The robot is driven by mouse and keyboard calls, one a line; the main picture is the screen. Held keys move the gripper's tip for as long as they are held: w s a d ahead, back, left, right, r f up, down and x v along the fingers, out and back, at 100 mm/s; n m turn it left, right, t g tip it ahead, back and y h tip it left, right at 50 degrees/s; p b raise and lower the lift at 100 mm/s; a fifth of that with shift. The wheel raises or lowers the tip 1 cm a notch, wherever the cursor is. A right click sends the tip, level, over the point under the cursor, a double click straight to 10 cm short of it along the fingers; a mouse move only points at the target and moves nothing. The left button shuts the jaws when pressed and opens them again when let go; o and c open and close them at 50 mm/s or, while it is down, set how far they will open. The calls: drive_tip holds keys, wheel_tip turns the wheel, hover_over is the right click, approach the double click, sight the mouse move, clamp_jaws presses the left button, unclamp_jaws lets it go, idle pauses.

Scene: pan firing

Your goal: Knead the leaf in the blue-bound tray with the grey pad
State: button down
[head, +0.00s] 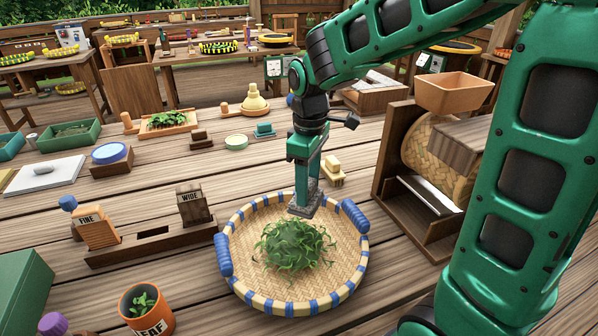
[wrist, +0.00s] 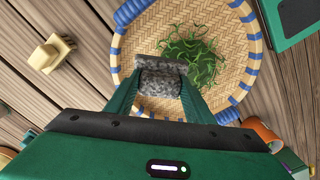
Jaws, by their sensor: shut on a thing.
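The blue-bound tray (head: 240,280) is a round woven tray with blue bindings and two blue handles, flat on the wooden deck. It also shows in the wrist view (wrist: 234,62). A loose heap of green leaf (head: 294,246) lies in its middle, and in the wrist view (wrist: 195,55) the leaf is partly behind the pad. My gripper (head: 306,188) points down over the tray's far side, shut on the grey pad (head: 304,207). The pad also shows between the fingers in the wrist view (wrist: 160,72). It is at the leaf's far edge; I cannot tell whether it touches.
A pale brush-like block (head: 333,172) stands just behind the tray. A wooden rack with FINE (head: 96,229) and WIDE (head: 192,203) blocks is left. An orange leaf pot (head: 146,309) stands front left. A wooden frame with a woven drum (head: 430,155) stands right.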

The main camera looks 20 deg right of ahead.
drive_tip(key=shift+w+a, duration=0.1)
drive_tip(key=shift+w, duration=0.2)
drive_tip(key=shift+f, duration=0.75)
